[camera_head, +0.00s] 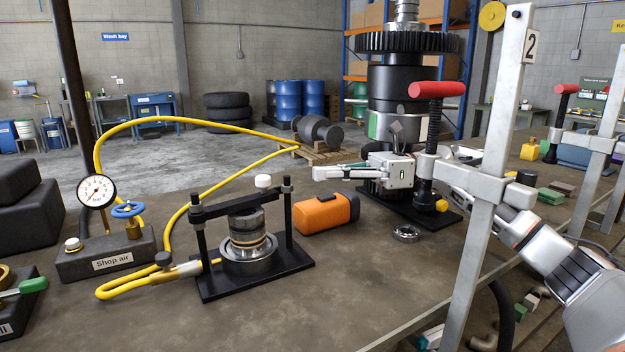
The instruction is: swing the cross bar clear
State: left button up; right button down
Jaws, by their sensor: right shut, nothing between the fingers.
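The black cross bar (232,204) spans between two upright black posts on a black base plate (256,281). It lies above a stacked metal cylinder (247,228) seated in a ring. A white knob (263,181) stands above the bar near its right end. My right gripper (318,173) reaches in from the right and points left. Its fingers are shut and empty, to the right of the knob and apart from the bar. My left gripper is not in view.
An orange and black case (325,213) lies right of the fixture. A shop air block (106,255) with a gauge and yellow hose (172,220) stands left. A tall gear stack (392,100) stands behind my right gripper. A grey clamp frame (490,200) crosses my right arm.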

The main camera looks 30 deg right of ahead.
jog(key=s+d+m+t+p, duration=0.2)
jog(key=s+m+t, duration=0.1)
jog(key=m, duration=0.6)
jog(key=m+t+h+p, duration=0.1)
jog(key=m+t+h, duration=0.2)
jog(key=m, duration=0.9)
send_near(279, 188)
jog(key=shift+x, duration=2.3)
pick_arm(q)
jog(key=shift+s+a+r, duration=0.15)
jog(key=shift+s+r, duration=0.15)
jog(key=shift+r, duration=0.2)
pick_arm(e)
jog(key=shift+w+a+r, duration=0.1)
jog(key=shift+w+a, duration=0.25)
jog(key=shift+a, duration=0.2)
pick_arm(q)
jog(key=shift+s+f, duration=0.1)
pick_arm(e)
jog(key=shift+w+g, duration=0.2)
jog(key=shift+g, duration=0.1)
